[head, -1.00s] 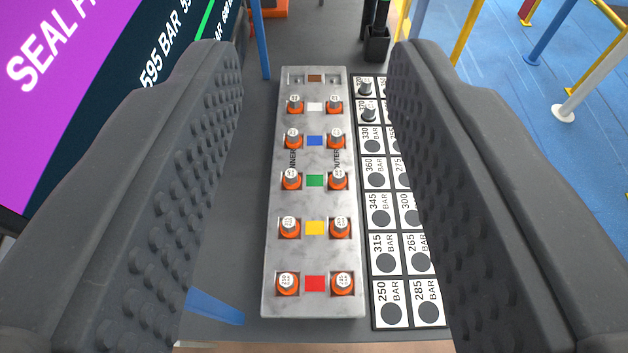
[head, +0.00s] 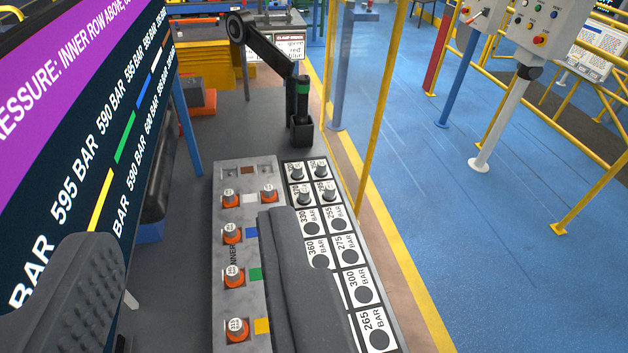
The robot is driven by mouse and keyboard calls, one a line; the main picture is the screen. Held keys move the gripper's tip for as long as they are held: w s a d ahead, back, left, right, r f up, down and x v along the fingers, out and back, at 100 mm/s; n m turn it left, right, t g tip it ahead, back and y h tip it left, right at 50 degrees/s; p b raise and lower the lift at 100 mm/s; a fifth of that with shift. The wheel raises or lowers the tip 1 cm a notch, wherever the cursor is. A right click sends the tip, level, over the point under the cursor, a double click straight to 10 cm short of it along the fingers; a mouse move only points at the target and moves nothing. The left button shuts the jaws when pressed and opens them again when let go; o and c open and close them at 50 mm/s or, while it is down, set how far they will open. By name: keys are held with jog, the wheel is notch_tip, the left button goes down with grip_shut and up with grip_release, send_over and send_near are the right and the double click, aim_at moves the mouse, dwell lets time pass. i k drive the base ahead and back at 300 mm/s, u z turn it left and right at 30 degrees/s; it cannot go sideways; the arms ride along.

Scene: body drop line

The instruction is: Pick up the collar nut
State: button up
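I cannot tell for sure which part is the collar nut. A black angled tool (head: 268,50) with a green band (head: 303,86) stands in a black holder (head: 301,130) beyond the grey block. Several orange fittings with silver caps, such as the near one (head: 236,328), sit in the grey metal block (head: 225,300). My gripper (head: 180,230) is open and empty. Its left finger is at lower left; its right finger covers part of the block and of the label board.
A label board (head: 385,310) with BAR values lies right of the block, with silver pieces (head: 303,192) at its far end. A large screen (head: 60,200) stands at left. A yellow post (head: 382,100) rises beyond the board. Blue floor (head: 480,240) is open at right.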

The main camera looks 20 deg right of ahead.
aim_at(321, 171)
jog(key=k, duration=1.2)
jog(key=z, duration=0.4)
jog(key=i, duration=0.45)
jog(key=z, duration=0.9)
jog(key=i, duration=3.05)
jog(key=u, duration=1)
jog(key=i, duration=0.6)
jog(key=u, duration=0.35)
jog(key=k, duration=0.95)
